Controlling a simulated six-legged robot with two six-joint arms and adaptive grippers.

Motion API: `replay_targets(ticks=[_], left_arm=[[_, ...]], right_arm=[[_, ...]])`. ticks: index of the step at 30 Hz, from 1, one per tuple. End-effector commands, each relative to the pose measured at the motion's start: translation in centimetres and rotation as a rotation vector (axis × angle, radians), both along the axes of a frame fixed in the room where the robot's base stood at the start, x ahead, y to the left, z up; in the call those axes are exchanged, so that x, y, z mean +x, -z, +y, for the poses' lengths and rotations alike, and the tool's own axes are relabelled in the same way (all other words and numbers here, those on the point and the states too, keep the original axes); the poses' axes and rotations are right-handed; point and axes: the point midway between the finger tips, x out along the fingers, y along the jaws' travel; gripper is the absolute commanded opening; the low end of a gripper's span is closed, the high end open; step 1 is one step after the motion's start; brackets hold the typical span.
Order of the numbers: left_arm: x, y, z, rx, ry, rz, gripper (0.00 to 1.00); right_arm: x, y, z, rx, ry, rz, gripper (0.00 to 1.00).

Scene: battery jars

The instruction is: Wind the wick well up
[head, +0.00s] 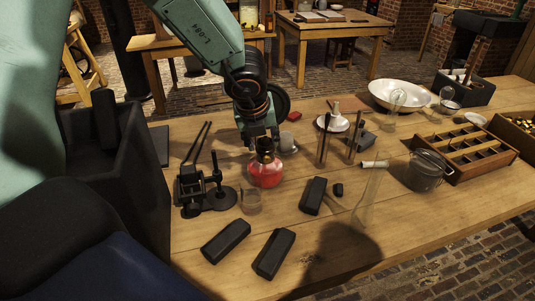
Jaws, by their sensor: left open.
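A red oil lamp (265,174) with a squat, rounded font stands on the wooden bench near the middle of the view. Its burner (265,157) on top is small and brassy. My left gripper (263,148) reaches down from above with its fingers at the burner. It is open, and I cannot tell whether a finger touches the burner. The wick and its winding knob are hidden or too small to make out. My right gripper is not in view.
A black metal stand (208,192) with upright levers and a small glass (250,202) are close left of the lamp. Dark blocks (273,254) lie in front. A tall clear glass (368,195), a lidded glass jar (427,171) and a compartmented wooden tray (463,176) stand to the right.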

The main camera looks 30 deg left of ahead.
Motion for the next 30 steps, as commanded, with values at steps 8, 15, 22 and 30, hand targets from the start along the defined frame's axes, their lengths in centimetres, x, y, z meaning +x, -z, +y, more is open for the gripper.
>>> replay_targets(ticks=[8,15,22,30], left_arm=[[1.2,4.3,0.3,0.003,0.003,0.007,0.43],[2.4,6.5,0.6,0.004,0.004,0.005,0.43],[2.8,6.8,0.7,0.003,0.005,0.003,0.43],[2.9,6.8,0.8,0.004,0.006,0.004,0.3]], right_arm=[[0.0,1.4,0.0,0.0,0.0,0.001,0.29],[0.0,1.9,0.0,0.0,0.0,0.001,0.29],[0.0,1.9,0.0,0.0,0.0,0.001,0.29],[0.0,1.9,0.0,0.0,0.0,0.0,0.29]])
